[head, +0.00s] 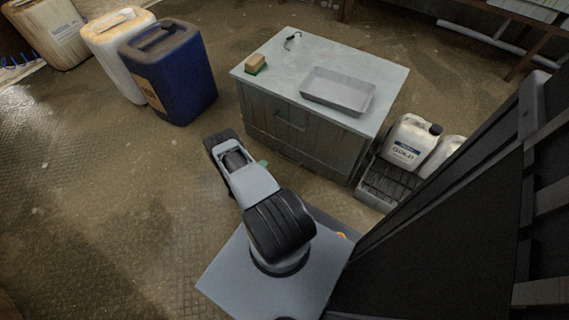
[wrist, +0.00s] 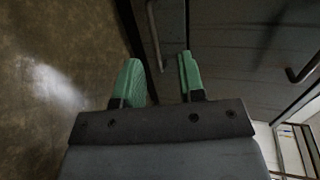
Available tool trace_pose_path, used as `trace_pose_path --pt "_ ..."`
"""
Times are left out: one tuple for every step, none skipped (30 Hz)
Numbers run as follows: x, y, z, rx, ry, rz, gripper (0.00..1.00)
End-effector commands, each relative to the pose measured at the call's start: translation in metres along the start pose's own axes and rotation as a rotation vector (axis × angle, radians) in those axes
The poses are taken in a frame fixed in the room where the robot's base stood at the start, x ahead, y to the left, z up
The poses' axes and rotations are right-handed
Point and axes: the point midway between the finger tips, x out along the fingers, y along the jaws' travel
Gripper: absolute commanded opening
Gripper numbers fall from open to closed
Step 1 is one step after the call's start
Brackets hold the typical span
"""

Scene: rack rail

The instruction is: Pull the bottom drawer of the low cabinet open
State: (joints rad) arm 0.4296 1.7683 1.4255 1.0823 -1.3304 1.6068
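The low cabinet (head: 262,118) has a pale top and grey-green drawer fronts facing me. The bottom drawer (head: 276,152) is the lower front, near the floor, and looks closed. Its bar handle (wrist: 152,32) shows in the wrist view, on the floor side of the cabinet front. My gripper (wrist: 158,60) is open, with green fingers apart. The handle's near end appears between the fingertips, but I cannot tell whether they touch it. In the head view my arm hides most of the gripper; only a bit of green finger shows low before the cabinet.
An upper drawer handle (wrist: 302,70) shows at the right. A grey tray (head: 338,92) and a sponge (head: 256,63) sit on the cabinet top. A white jug (head: 410,143) stands right of the cabinet, a blue canister (head: 172,75) to the left. Floor at left is clear.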

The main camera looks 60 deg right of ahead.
Motion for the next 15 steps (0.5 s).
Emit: trace_pose_path --pt "0.002 0.015 -0.012 0.007 0.02 -0.018 0.36" --pt "0.003 0.018 -0.017 0.012 0.028 -0.028 0.36" --pt "0.004 0.022 -0.022 0.018 0.038 -0.039 0.36" --pt "0.005 0.024 -0.026 0.022 0.044 -0.046 0.36" --pt "0.006 0.025 -0.028 0.025 0.049 -0.051 0.36" --pt "0.009 0.027 -0.03 0.028 0.053 -0.056 0.36" --pt "0.012 0.028 -0.032 0.029 0.055 -0.058 0.36" --pt "0.016 0.028 -0.033 0.03 0.058 -0.06 0.36" --pt "0.021 0.028 -0.034 0.032 0.059 -0.061 0.36" --pt "0.026 0.028 -0.035 0.032 0.059 -0.061 0.36" --pt "0.031 0.028 -0.035 0.032 0.061 -0.062 0.36" --pt "0.039 0.028 -0.035 0.032 0.06 -0.062 0.36" --pt "0.045 0.027 -0.035 0.032 0.06 -0.062 0.36" --pt "0.051 0.027 -0.036 0.033 0.06 -0.062 0.36" --pt "0.059 0.027 -0.037 0.032 0.06 -0.062 0.36"
